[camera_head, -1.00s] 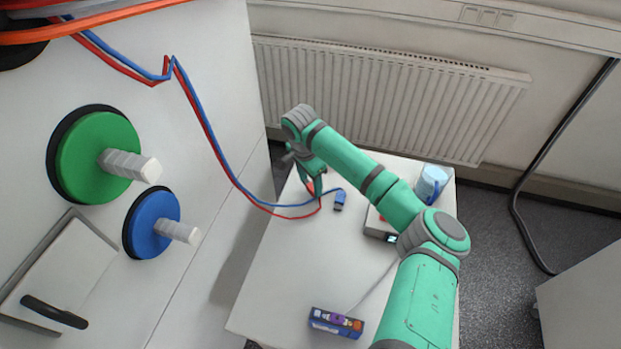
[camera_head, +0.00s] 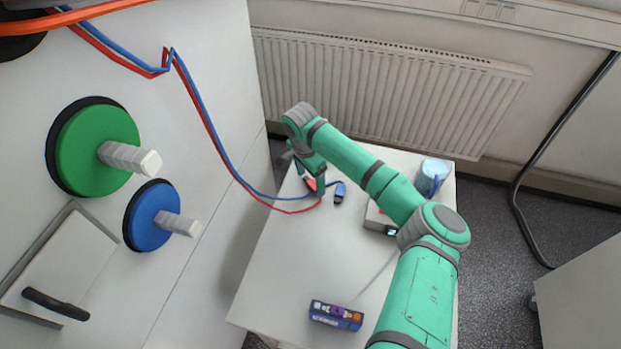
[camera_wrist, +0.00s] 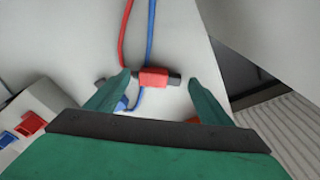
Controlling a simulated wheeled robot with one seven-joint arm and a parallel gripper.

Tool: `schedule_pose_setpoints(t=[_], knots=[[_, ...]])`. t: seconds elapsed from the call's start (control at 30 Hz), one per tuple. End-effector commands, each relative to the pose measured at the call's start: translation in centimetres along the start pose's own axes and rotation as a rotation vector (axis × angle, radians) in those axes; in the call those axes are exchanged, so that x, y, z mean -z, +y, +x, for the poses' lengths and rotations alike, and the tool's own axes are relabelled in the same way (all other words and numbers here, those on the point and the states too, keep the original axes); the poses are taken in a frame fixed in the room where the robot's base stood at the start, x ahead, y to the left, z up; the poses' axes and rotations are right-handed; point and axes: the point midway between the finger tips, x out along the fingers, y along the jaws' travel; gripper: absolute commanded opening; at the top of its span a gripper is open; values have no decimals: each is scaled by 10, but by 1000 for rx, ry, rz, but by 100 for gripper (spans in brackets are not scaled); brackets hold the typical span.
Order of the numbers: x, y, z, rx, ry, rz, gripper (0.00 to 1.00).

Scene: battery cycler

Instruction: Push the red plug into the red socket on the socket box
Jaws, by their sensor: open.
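The red plug (camera_wrist: 153,78), a red block with dark ends, lies on the white table with its red cable attached. In the head view the plug (camera_head: 309,184) is partly hidden by my gripper (camera_head: 318,184). In the wrist view my open gripper (camera_wrist: 159,80) has one fingertip on each side of the plug, and no grip shows. I cannot tell the exact height of the fingertips. The socket box (camera_head: 374,216) stands to the right, partly hidden behind my arm. The wrist view shows its red socket (camera_wrist: 31,123) at the left edge, beside a blue one (camera_wrist: 7,138).
A blue plug (camera_head: 340,190) with a blue cable lies close to the red one. A light-blue mug (camera_head: 432,176) stands at the back right. A small blue box (camera_head: 336,315) lies at the front. A radiator (camera_head: 390,95) is behind the table; the front left tabletop is clear.

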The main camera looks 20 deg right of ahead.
Motion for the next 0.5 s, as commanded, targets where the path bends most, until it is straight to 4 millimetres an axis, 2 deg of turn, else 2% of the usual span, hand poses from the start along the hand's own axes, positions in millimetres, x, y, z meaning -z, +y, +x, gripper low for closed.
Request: schedule_pose_setpoints(t=[0.23,0.5], knots=[[0,-1,-11,2,0,-1,74],[0,0,-59,3,0,0,74]])
